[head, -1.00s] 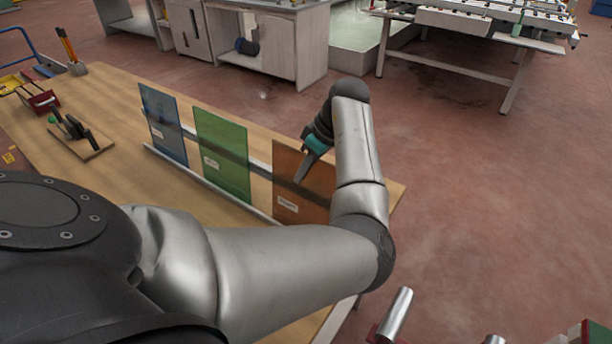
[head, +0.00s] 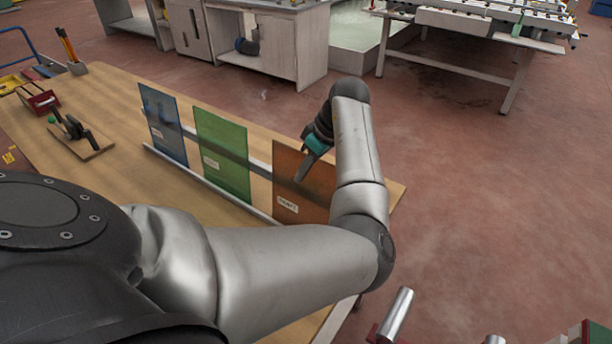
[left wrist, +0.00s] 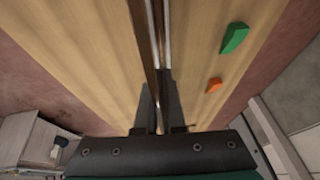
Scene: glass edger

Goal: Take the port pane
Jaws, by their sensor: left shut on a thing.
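Three upright panes stand in a row on a wooden table: a blue pane (head: 164,128), a green pane (head: 222,160) and an orange-brown pane (head: 308,202). Each has a small white label, too small to read. My left gripper (head: 301,176) comes down at the top of the orange-brown pane and is shut on it. In the left wrist view my left gripper (left wrist: 158,120) has its dark fingers on either side of the thin pane, seen edge-on (left wrist: 146,45). The pane's lower edge is at the rail. My right gripper is out of view.
A pale rail (head: 210,186) runs along the row of panes on the wooden table (head: 120,95). A stand with a black tool (head: 82,135) sits at left. The wrist view shows a green wedge (left wrist: 234,38) and an orange wedge (left wrist: 214,85).

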